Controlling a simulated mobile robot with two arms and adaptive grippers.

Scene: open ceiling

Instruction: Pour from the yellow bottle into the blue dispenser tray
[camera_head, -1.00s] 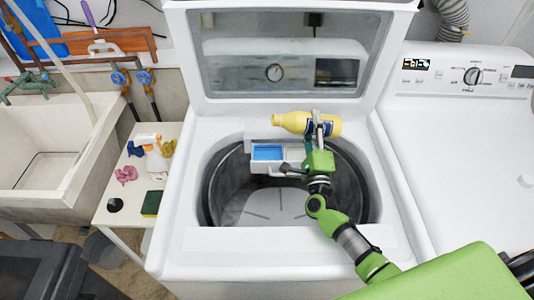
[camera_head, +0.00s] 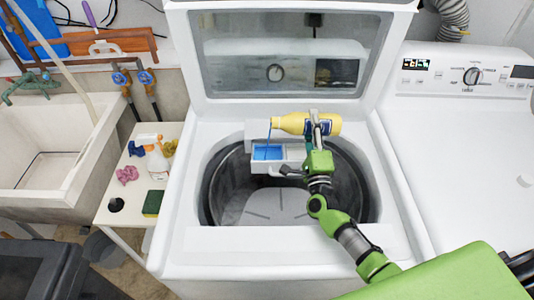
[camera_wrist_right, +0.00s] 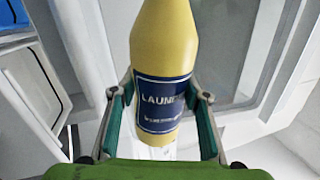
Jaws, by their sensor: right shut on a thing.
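The yellow bottle (camera_head: 296,123) lies on its side in my right gripper (camera_head: 316,128), its mouth to the left above the dispenser tray. A thin blue stream (camera_head: 269,132) runs from the mouth down into the blue dispenser tray (camera_head: 266,152), which sticks out over the washer drum's back rim. In the right wrist view the bottle (camera_wrist_right: 165,50), with a dark blue label, sits between the green pads of the gripper (camera_wrist_right: 162,115); the tray's blue part (camera_wrist_right: 12,14) shows at the upper left corner. My left gripper is not in view.
The washer lid (camera_head: 275,55) stands open behind the bottle. The open drum (camera_head: 262,205) lies below. A small white side table (camera_head: 127,200) with a spray bottle, a sponge and cloths stands left; a second white machine (camera_head: 470,150) stands right.

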